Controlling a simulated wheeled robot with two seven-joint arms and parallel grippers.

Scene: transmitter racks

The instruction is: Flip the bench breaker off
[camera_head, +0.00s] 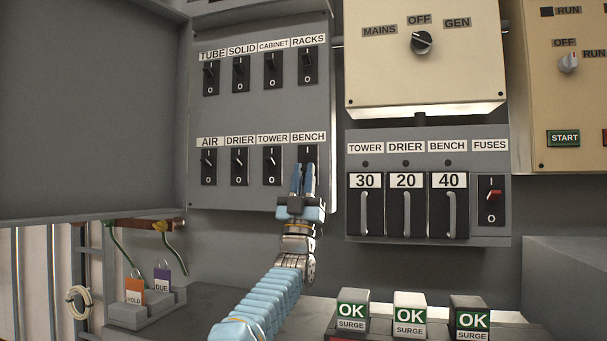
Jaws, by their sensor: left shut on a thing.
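The bench breaker (308,154) is the rightmost black switch in the lower row of the grey breaker panel (260,115), under a white BENCH label (308,137). My left gripper (304,172) reaches up to it from below, its blue fingertips over the lower part of the switch. The fingers are shut on the breaker's lever, which they largely hide. The lever's exact position cannot be told. My right gripper is not in view.
The neighbouring TOWER breaker (272,166) sits close on the left. To the right is a fuse box (428,187) with handles and a red-lit switch. An open grey door (90,110) fills the left. Surge blocks (410,313) stand on the bench below.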

